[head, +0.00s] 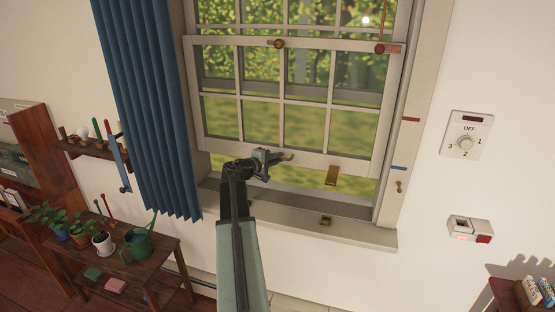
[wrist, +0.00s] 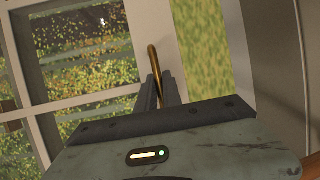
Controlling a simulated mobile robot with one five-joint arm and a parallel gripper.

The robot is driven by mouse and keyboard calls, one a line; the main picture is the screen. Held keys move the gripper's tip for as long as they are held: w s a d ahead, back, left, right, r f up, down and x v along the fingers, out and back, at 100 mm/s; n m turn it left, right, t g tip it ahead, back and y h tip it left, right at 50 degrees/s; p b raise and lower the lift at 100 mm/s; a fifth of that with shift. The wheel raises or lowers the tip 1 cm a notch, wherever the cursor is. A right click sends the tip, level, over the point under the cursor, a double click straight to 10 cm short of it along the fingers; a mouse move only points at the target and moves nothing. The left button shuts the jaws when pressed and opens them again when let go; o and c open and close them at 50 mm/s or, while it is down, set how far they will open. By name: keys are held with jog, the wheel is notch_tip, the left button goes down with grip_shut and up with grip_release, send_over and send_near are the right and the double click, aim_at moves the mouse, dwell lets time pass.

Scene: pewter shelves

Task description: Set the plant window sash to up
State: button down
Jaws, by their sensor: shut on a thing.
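The lower window sash (head: 352,171) is a white-framed, multi-pane sash. Its bottom rail stands above the sill, with a gap of green outdoors below it. My gripper (head: 275,159) is at the bottom rail, left of its middle, shut on a brass sash handle (head: 287,156). In the wrist view, the handle (wrist: 153,58) curves up from between my fingers (wrist: 160,92), in front of the white rail (wrist: 152,30). My gripper hides part of the handle. A second brass piece (head: 331,176) hangs on the rail to the right.
The right jamb carries a red mark (head: 411,119) and a blue mark (head: 398,168). A brass catch (head: 325,220) sits on the sill (head: 350,232). A blue curtain (head: 160,110) hangs at left, above a plant table (head: 150,272). A dial (head: 466,143) is on the right wall.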

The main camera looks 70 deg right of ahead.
notch_tip(320, 180, up, 12)
jog(key=p, duration=0.9)
jog(key=shift+r+p, duration=0.15)
jog(key=shift+p, duration=0.15)
jog(key=c, duration=1.5)
grip_release()
jog(key=shift+a, duration=0.1)
jog(key=p, duration=0.1)
send_near(286, 128)
jog(key=v, duration=0.3)
jog(key=shift+w, duration=0.1)
